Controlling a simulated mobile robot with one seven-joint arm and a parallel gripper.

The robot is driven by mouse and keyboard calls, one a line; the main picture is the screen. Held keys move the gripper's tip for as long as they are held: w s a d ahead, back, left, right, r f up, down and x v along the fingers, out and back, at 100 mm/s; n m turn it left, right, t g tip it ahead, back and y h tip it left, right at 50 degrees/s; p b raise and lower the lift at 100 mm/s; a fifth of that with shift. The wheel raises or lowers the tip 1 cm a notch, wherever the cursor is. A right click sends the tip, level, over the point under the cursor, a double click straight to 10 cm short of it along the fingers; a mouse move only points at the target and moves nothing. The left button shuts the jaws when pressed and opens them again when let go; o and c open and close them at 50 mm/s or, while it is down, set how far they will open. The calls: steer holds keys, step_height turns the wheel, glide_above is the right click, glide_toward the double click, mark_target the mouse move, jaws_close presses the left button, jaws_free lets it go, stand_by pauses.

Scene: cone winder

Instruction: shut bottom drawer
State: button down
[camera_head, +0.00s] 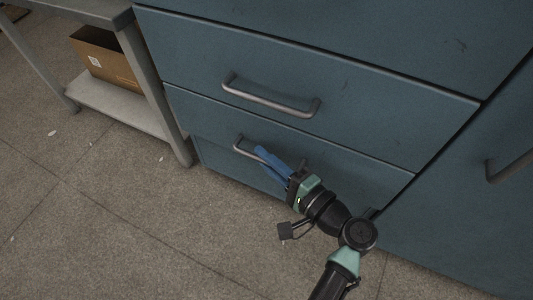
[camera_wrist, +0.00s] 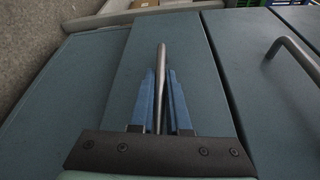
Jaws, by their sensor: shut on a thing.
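The bottom drawer (camera_head: 340,180) is the lowest blue-grey front of the cabinet, below a middle drawer. Its grey bar handle (camera_head: 238,146) shows at its left part. My gripper (camera_head: 264,160) has blue fingers and reaches the handle from the lower right, hiding the handle's right part. In the wrist view, the blue fingers (camera_wrist: 160,95) lie on both sides of the handle bar (camera_wrist: 161,60), shut on it. The drawer front (camera_wrist: 120,75) fills the middle of that view. I cannot tell clearly how far the drawer stands out.
The middle drawer (camera_head: 370,138) with its handle (camera_head: 270,98) is just above. A cabinet door with a handle (camera_head: 510,165) is at the right. A grey shelf unit (camera_head: 135,60) holding a cardboard box (camera_head: 103,58) stands at the left. The floor (camera_head: 120,220) in front is mostly clear.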

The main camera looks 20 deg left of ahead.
steer(key=c, duration=0.9)
jaws_free()
steer(key=shift+w, duration=0.1)
steer(key=shift+d, duration=0.1)
steer(key=p+v, duration=0.6)
steer(key=v, duration=0.7)
steer(key=shift+f, duration=0.1)
